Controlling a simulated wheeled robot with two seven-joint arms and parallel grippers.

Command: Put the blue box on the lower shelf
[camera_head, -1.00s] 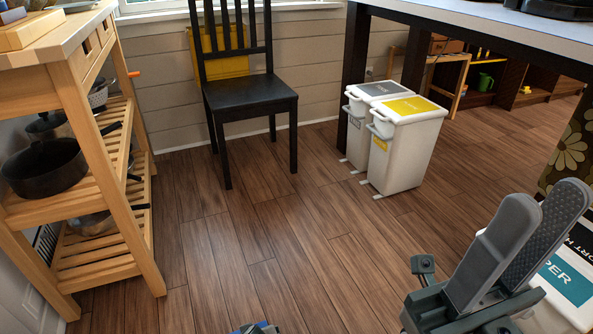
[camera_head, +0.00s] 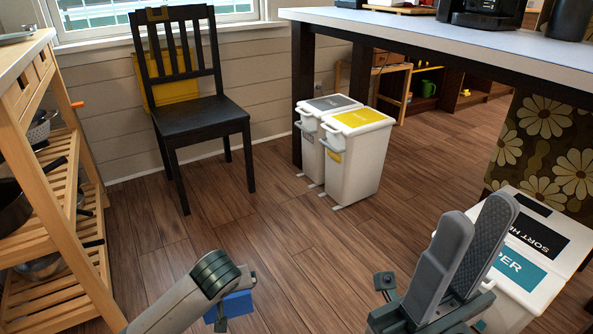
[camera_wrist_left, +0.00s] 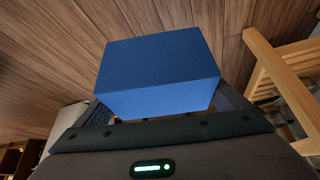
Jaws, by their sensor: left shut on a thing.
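The blue box (camera_head: 237,304) is at the bottom of the head view, partly hidden by my left arm. It shows large in the left wrist view (camera_wrist_left: 155,62), held between the fingers of my left gripper (camera_wrist_left: 158,110). The wooden shelf rack (camera_head: 35,100) stands at the left, with a slatted middle shelf and a slatted lower shelf (camera_head: 50,300). The box is right of the rack and apart from it. My right gripper (camera_head: 478,215) is at the lower right, fingers up and empty; their gap is seen too obliquely to judge.
Dark pans (camera_head: 12,205) and a metal bowl sit on the rack. A black chair (camera_head: 200,110) stands behind, beside two white bins (camera_head: 355,160). A white sorting box (camera_head: 540,235) is near my right gripper under a counter (camera_head: 430,35). Bare floor lies between.

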